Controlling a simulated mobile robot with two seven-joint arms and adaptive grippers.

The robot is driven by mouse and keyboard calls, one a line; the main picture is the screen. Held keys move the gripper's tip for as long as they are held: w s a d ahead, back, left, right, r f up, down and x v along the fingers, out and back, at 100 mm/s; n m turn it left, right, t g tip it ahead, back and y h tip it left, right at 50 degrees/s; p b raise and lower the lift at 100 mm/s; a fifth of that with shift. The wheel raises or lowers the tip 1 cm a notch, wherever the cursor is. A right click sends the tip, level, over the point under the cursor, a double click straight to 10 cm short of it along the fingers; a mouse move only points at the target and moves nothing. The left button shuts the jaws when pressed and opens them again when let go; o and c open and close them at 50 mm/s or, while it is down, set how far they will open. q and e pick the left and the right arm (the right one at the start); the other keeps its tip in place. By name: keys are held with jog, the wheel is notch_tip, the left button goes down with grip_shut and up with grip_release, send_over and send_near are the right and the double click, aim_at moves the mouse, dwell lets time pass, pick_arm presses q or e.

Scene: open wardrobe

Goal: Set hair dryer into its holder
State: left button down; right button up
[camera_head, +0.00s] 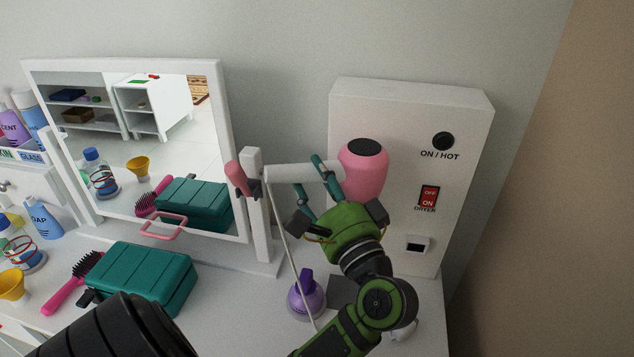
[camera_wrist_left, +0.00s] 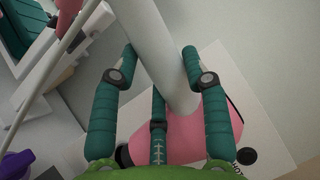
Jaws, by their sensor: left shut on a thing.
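The hair dryer has a pink head (camera_head: 363,178) with a black cap and a white handle (camera_head: 292,173) lying roughly level, pointing left. A thin cord runs down from the handle's left end. My left gripper (camera_head: 306,172) has its teal fingers around the white handle. In the left wrist view the handle (camera_wrist_left: 152,35) runs between the fingers of the gripper (camera_wrist_left: 160,52), with the pink head partly hidden behind them. The head is in front of the white wall unit (camera_head: 455,125); I cannot tell whether it touches. I cannot make out the holder. My right gripper is out of view.
A purple bottle (camera_head: 306,297) stands below the handle near the cord. The framed mirror (camera_head: 130,125) and its white post (camera_head: 254,215) with a pink piece (camera_head: 238,178) stand left. A teal case (camera_head: 140,277) and pink brush (camera_head: 65,293) lie on the tabletop.

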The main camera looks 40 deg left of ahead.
pick_arm(q)
jog(key=shift+f+b, duration=0.45)
jog(key=shift+b, duration=0.5)
dwell(0.5)
jog(key=shift+f+b, duration=0.95)
jog(key=shift+b, duration=1.05)
dwell(1.2)
jog(key=shift+f, duration=0.25)
dwell(0.5)
jog(key=shift+f+b, duration=0.4)
jog(key=shift+b, duration=0.5)
jog(key=c, duration=0.6)
grip_release()
jog(key=shift+d, duration=0.1)
jog(key=shift+o, duration=0.2)
jog(key=shift+r, duration=0.15)
jog(key=shift+o, duration=1.3)
jog(key=shift+r, duration=0.1)
